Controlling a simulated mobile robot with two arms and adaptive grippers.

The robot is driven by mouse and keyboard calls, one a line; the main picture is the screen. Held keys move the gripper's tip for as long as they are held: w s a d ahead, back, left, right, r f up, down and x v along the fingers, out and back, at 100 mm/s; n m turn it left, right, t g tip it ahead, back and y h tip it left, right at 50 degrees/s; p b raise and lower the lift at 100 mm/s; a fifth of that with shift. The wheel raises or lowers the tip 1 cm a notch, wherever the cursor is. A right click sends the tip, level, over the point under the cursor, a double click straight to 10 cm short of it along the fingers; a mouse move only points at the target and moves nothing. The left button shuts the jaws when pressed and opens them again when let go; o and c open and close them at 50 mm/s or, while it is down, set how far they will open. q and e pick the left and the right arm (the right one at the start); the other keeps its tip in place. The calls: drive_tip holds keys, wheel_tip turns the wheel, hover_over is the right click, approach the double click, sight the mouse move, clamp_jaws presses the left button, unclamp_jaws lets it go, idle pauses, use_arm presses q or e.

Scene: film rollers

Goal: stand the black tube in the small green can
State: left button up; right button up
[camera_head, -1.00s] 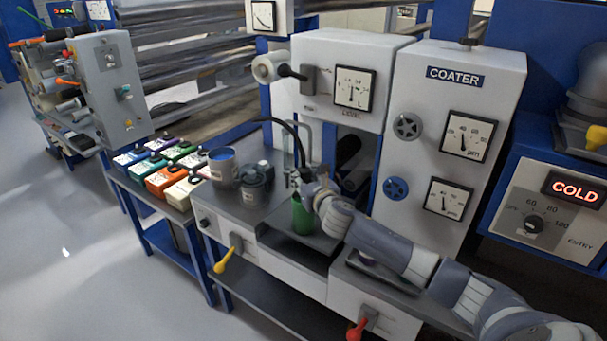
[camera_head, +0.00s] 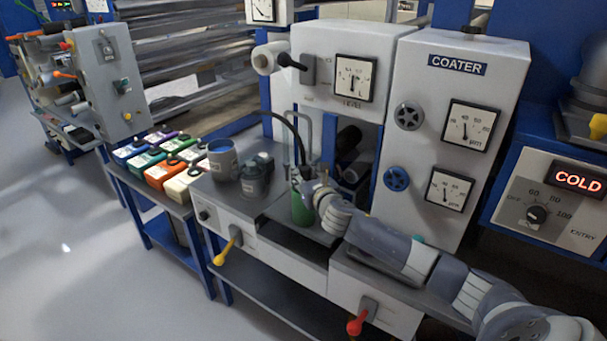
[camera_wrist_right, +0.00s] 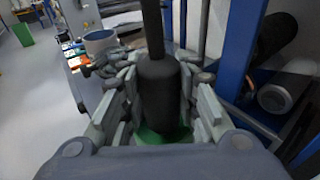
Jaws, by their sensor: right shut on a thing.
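The black tube (camera_head: 284,119) arches over the bench and comes down into my right gripper (camera_head: 298,178). In the right wrist view, its thick black body (camera_wrist_right: 158,88) stands roughly upright between the fingers of my right gripper (camera_wrist_right: 160,95), which is shut on it. The small green can (camera_head: 302,211) stands on the bench directly below the gripper. Its green also shows around the lower end of the tube in the wrist view (camera_wrist_right: 150,135). The fingers hide the can's rim, so I cannot tell whether the tube's end is inside. My left gripper is out of view.
A larger blue-grey can (camera_head: 222,164) and a dark grey pot (camera_head: 254,180) stand left of the green can. Coloured boxes (camera_head: 160,172) sit on a side table. The coater cabinet (camera_head: 450,100) rises behind my right arm, and a dark roller (camera_wrist_right: 275,35) lies right of the gripper.

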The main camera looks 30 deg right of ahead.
drive_tip(key=o, duration=1)
drive_tip(key=shift+r, duration=0.1)
drive_tip(key=shift+o, duration=0.2)
drive_tip(key=shift+s, duration=0.1)
drive_tip(key=v, duration=1.2)
drive_tip(key=shift+a, duration=0.15)
